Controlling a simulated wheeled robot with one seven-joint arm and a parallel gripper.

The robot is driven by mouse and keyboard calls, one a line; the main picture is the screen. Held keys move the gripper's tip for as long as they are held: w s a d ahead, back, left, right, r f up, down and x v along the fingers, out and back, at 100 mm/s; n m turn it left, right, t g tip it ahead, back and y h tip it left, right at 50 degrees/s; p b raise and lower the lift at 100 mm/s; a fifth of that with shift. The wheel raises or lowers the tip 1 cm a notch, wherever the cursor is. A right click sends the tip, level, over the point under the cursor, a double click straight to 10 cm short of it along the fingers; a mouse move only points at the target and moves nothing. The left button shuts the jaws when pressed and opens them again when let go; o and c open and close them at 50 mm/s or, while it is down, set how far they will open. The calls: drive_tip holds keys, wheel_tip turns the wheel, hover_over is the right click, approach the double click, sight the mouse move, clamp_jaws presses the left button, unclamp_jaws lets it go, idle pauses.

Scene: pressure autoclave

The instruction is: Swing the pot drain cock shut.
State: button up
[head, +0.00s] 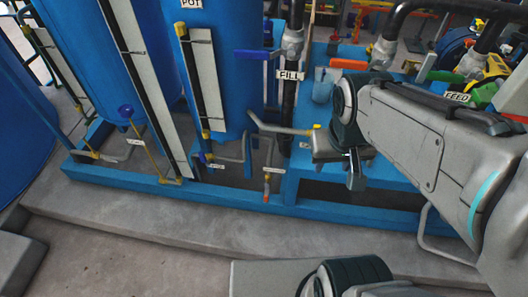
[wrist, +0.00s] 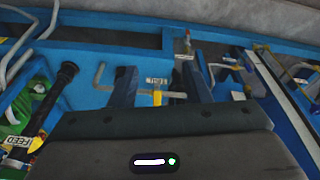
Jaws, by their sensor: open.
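The blue pot tank (head: 222,75), marked POT, stands upright at the upper middle of the head view. Below it, thin grey pipes carry small tagged cocks. One tagged pipe with an orange tip (head: 266,196) hangs low beside the frame rail; its tag (wrist: 184,57) shows in the wrist view. Another grey pipe runs right to a yellow-marked fitting (head: 317,127) by my gripper (head: 340,158). In the wrist view my gripper (wrist: 160,86) is open, with a yellow fitting (wrist: 157,98) and a tag seen between its fingers. Contact is unclear. The tags are unreadable, so I cannot tell which is the drain cock.
The blue frame rail (head: 225,198) runs along the grey plinth (head: 170,228). A black FILL pipe (head: 287,105) stands behind, left of my arm. A blue lever (head: 251,55) and a red lever (head: 348,64) flank it. The floor in front is clear at left.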

drive_tip(key=w+d+f+n+g+h+b, duration=0.1)
drive_tip(key=f+n+h+b, duration=0.15)
drive_tip(key=f, duration=0.35)
drive_tip(key=w+f+n+g+h+b, duration=0.1)
drive_tip(key=f+g+h+b, duration=0.1)
drive_tip(key=f+b, duration=0.35)
drive_tip(key=w+d+f+n+g+h+b, duration=0.1)
drive_tip(key=w+f+n+h, duration=0.1)
drive_tip(key=f, duration=0.5)
drive_tip(key=n+t+y+b, duration=0.4)
drive_tip(key=n+t+b, duration=1.65)
drive_tip(key=n, duration=0.75)
approach(266, 200)
drive_tip(key=shift+g+h, duration=0.25)
drive_tip(key=shift+g, duration=0.3)
drive_tip(key=w+b, duration=0.2)
drive_tip(key=w, duration=0.1)
drive_tip(key=w+d+b, duration=0.1)
drive_tip(key=w+b, duration=0.1)
drive_tip(key=w, duration=0.2)
drive_tip(key=w+b, duration=0.2)
drive_tip(key=w, duration=0.1)
drive_tip(key=shift+w+d+r, duration=0.25)
drive_tip(key=shift+w, duration=0.05)
drive_tip(key=shift+c, duration=0.3)
clamp_jaws()
